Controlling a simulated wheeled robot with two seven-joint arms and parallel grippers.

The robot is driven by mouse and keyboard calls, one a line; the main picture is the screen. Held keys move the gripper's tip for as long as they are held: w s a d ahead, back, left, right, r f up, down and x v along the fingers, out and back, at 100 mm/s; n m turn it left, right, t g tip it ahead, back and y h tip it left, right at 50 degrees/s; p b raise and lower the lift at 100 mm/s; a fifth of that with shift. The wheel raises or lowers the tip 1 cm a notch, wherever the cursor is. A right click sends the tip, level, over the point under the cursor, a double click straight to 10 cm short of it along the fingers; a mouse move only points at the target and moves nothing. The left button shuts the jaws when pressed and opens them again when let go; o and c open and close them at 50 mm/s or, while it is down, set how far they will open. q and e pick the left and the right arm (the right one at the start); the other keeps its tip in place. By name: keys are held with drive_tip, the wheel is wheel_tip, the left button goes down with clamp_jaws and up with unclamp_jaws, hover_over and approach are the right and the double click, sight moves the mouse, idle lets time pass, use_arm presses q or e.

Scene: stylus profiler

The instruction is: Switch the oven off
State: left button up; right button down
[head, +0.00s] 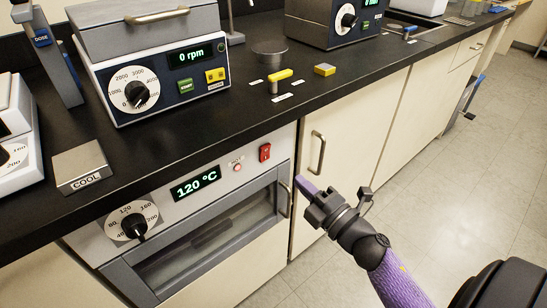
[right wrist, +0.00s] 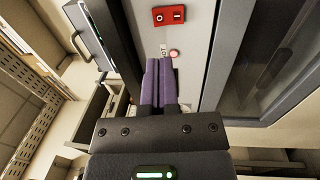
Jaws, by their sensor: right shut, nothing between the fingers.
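The oven (head: 105,245) is built in under the black counter. Its display (head: 196,183) glows 120 °C, and its dial (head: 134,222) sits at the left of the panel. A red rocker switch (head: 264,152) marked O and I is at the panel's right end; it also shows at the top of the right wrist view (right wrist: 168,15). A small round red lamp (head: 237,166) is beside it. My right gripper (head: 304,186), with purple fingers (right wrist: 158,80), is shut and empty, in front of the panel to the lower right of the switch, apart from it. My left gripper is out of view.
The oven door handle (head: 284,197) and a cabinet handle (head: 318,152) stick out near my right gripper. On the counter (head: 235,110) are a 0 rpm device (head: 150,75), a block marked COOL (head: 82,166) and small yellow pieces. The floor (head: 440,190) at right is open.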

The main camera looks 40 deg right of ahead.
sight(267, 149)
drive_tip(key=w, duration=0.3)
drive_tip(key=w+b, duration=0.1)
drive_tip(key=w, duration=0.2)
drive_tip(key=w+r, duration=0.1)
drive_tip(key=w, duration=0.2)
drive_tip(key=shift+a, duration=0.35)
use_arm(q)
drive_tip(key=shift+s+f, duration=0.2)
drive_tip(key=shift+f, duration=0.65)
use_arm(e)
drive_tip(key=shift+w, duration=0.1)
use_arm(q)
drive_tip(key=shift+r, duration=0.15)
use_arm(e)
drive_tip(key=shift+w+r, duration=0.1)
drive_tip(key=shift+r, duration=0.1)
